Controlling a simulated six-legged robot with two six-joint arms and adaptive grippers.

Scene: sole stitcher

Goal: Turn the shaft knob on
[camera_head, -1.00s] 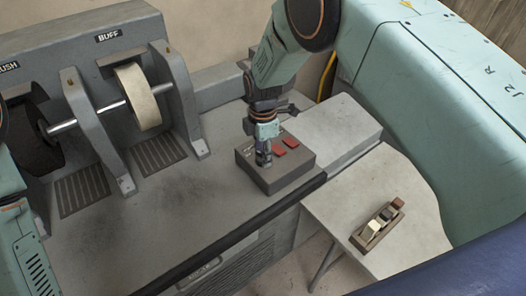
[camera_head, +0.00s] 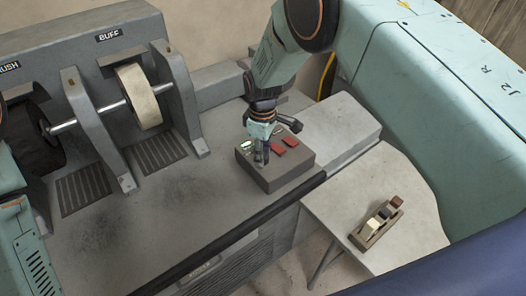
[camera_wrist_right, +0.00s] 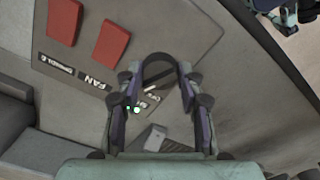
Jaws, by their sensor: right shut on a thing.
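The dark round shaft knob (camera_wrist_right: 158,68) sits on a grey control box (camera_head: 288,178) on the machine's bench. My right gripper (camera_head: 262,161) points down onto the left part of the box top. In the wrist view my right gripper (camera_wrist_right: 159,76) has its two fingers on either side of the knob, shut on it. A small green-white spot (camera_head: 247,144) shows on the box beside the gripper.
Two red switches (camera_head: 278,150) sit right beside the gripper, near labels in the wrist view. A buffing wheel (camera_head: 139,97) on a shaft (camera_head: 85,119) stands at the left.

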